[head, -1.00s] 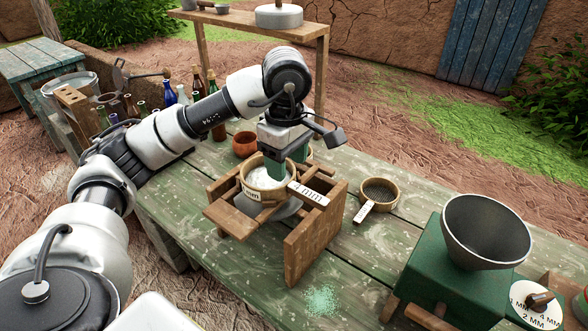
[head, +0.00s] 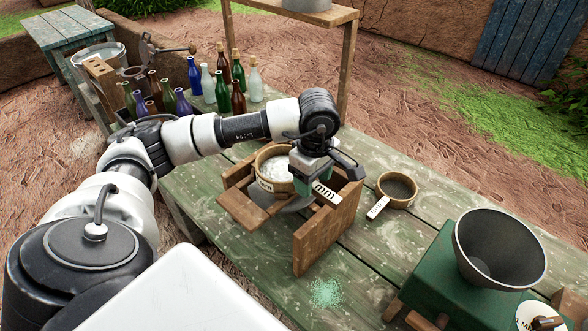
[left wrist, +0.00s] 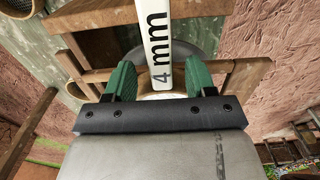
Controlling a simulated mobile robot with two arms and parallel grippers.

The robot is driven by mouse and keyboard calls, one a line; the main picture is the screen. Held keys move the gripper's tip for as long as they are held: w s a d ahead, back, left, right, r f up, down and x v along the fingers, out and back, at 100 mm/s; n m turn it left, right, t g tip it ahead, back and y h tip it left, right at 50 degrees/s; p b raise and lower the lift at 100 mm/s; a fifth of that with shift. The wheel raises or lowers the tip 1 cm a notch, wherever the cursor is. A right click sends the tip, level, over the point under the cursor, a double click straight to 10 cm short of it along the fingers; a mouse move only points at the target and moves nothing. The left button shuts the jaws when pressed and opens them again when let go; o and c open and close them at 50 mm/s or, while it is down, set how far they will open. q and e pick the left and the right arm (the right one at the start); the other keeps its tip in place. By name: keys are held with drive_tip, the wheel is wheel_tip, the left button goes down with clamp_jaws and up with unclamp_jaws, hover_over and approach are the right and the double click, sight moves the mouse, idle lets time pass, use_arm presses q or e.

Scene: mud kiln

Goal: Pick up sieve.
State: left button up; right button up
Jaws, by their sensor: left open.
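A round wooden-rimmed sieve (head: 270,183) with white material inside sits in a wooden frame (head: 325,233) on the green table. Its white handle label reads "4 mm" and points to the right in the head view. My left gripper (head: 303,186) is open at the handle side of the rim, with its green fingers pointing down. In the left wrist view the handle (left wrist: 158,38) lies between the two spread fingers (left wrist: 161,82), with a gap on both sides. A smaller sieve (head: 397,190) with a dark mesh lies on the table to the right. My right gripper is not seen.
A green mill with a grey funnel (head: 500,250) stands at the front right. Several bottles (head: 222,90) stand at the back left. Green powder (head: 327,293) lies on the table in front. The table (head: 390,235) is clear between frame and mill.

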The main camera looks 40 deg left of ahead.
use_arm(q)
drive_tip(key=shift+f, duration=0.85)
drive_tip(key=shift+c, duration=0.4)
clamp_jaws()
drive_tip(key=shift+r, duration=0.15)
